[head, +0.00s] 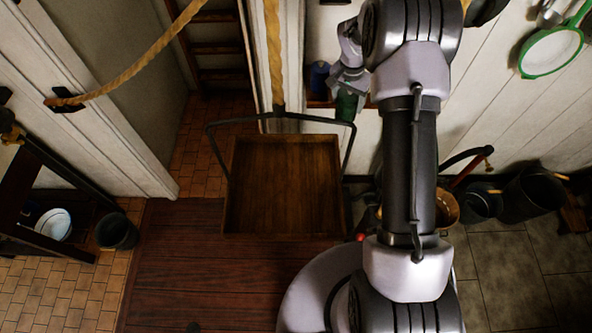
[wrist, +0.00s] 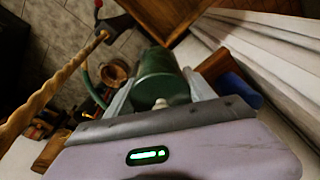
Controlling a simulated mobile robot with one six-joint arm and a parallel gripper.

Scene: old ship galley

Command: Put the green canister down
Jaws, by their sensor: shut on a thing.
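The green canister (head: 346,105) is in my gripper (head: 349,88), near the white wall at the upper middle of the head view. In the wrist view the canister (wrist: 156,72) sits between the two fingers of my gripper (wrist: 160,92), which are shut on it.
A blue container (head: 319,76) stands on the shelf, left of the canister; it also shows in the wrist view (wrist: 238,90). A rope (head: 140,62) hangs at upper left. Dark buckets (head: 530,194) stand at right.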

